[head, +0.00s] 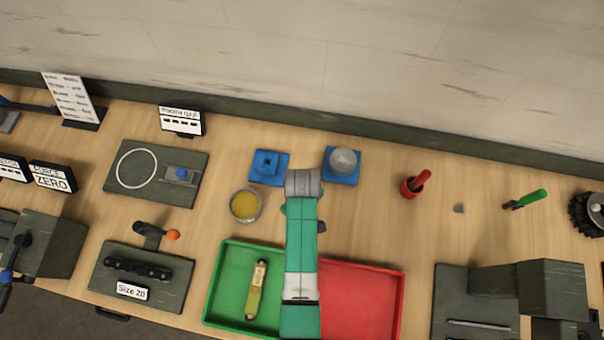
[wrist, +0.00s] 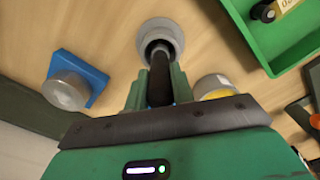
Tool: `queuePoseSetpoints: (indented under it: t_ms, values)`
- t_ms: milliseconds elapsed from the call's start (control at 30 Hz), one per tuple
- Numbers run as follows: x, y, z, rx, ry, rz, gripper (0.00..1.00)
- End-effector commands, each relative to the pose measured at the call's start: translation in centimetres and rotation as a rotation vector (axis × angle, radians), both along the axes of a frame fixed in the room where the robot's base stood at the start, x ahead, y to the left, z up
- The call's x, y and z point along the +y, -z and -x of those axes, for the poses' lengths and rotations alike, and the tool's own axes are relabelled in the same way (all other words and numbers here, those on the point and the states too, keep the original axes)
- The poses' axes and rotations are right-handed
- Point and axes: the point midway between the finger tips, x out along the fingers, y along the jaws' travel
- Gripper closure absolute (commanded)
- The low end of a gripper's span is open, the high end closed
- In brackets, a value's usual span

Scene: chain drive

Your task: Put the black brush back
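In the wrist view the black brush (wrist: 160,82) shows as a dark shaft between the two green fingers of my gripper (wrist: 160,88). Both fingers appear to touch it. Its far end points at the dark opening of a round grey cup (wrist: 161,36) and overlaps that opening. I cannot tell how deep it sits in the cup. In the head view my arm covers the gripper, the brush and most of the area around the cup. Only a small dark piece (head: 321,226) shows beside the arm, and I cannot tell what it is.
A tin with yellow contents (head: 245,205) and a grey cylinder on a blue base (head: 342,162) stand on either side. Another blue block (head: 268,167) is behind. Green (head: 228,285) and red (head: 375,300) trays lie in front. A red cup (head: 410,187) stands to the right.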

Motion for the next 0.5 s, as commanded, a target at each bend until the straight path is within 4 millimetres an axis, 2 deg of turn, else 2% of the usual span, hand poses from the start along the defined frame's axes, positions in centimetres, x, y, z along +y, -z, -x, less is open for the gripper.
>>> queuePoseSetpoints:
  t_ms: [33,100,367,500]
  values:
    - [0.0,0.0,0.0,0.000,0.000,0.000,0.68]
    - [0.0,0.0,0.0,0.000,0.000,0.000,0.54]
    - [0.0,-0.1,0.0,0.000,0.000,0.000,0.54]
    - [0.0,-1.6,-0.1,-0.003,0.000,0.000,0.54]
